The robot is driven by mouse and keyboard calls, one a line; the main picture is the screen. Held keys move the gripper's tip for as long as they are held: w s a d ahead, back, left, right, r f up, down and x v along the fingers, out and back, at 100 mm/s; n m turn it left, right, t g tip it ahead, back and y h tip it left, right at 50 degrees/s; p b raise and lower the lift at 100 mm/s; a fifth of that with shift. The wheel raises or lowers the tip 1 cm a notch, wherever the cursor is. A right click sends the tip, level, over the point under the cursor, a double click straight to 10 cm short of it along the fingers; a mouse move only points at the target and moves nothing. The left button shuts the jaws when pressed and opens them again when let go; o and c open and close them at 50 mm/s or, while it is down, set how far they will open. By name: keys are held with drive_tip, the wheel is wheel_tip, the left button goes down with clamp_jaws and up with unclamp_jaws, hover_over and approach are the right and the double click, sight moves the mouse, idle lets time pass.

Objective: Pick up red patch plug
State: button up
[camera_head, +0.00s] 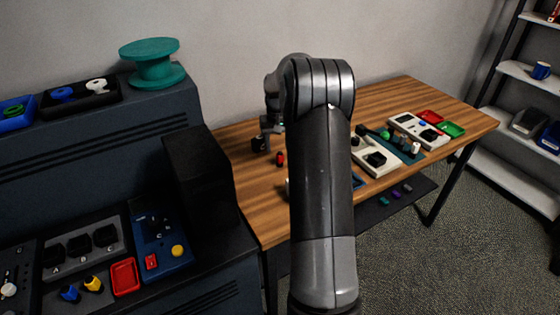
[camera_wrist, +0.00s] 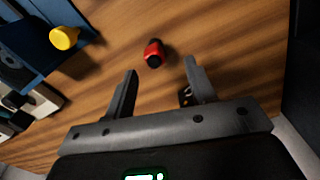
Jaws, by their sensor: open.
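The red patch plug (camera_wrist: 154,53) is a short red cylinder with a dark end, lying on the wooden table in the wrist view. It also shows in the head view as a small red piece (camera_head: 280,159) on the table, left of my arm. My gripper (camera_wrist: 160,72) is open and empty, with one finger on each side below the plug in the picture. The plug lies just beyond the fingertips and is apart from them. In the head view my gripper (camera_head: 263,140) hangs over the table's left part, near the plug.
In the wrist view a blue panel with a yellow knob (camera_wrist: 64,38) is at upper left. The wooden table (camera_head: 232,150) also bears pale device boxes (camera_head: 376,157), a red tray (camera_head: 430,116) and a green tray (camera_head: 451,129) at right. A dark console stands at left.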

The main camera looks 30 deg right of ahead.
sight(280, 152)
drive_tip(key=f, duration=0.5)
drive_tip(key=shift+d+f, duration=0.15)
drive_tip(key=shift+d, duration=0.25)
drive_tip(key=c, duration=1.1)
